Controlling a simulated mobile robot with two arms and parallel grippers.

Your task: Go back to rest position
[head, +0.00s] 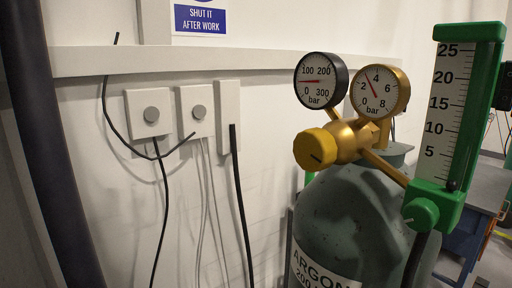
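Neither of my grippers shows in the head view, so I cannot see whether they are open or shut. A grey-green gas cylinder (350,215) labelled "ARGON" stands upright at the right, its lower part cut off by the frame. A brass regulator (345,140) with a yellow knob (314,149) sits at its top. It carries a black-rimmed gauge (320,82) and a brass-rimmed gauge (379,92). A green flowmeter (449,120) with a white scale stands to the right of the gauges, its small dark ball near the bottom.
Grey wall boxes with round buttons (151,114) and hanging cables are on the wall at left. A blue sign (200,19) reads "SHUT IT AFTER WORK". A dark vertical pole (52,150) fills the left edge. A workbench (487,190) stands behind the flowmeter at right.

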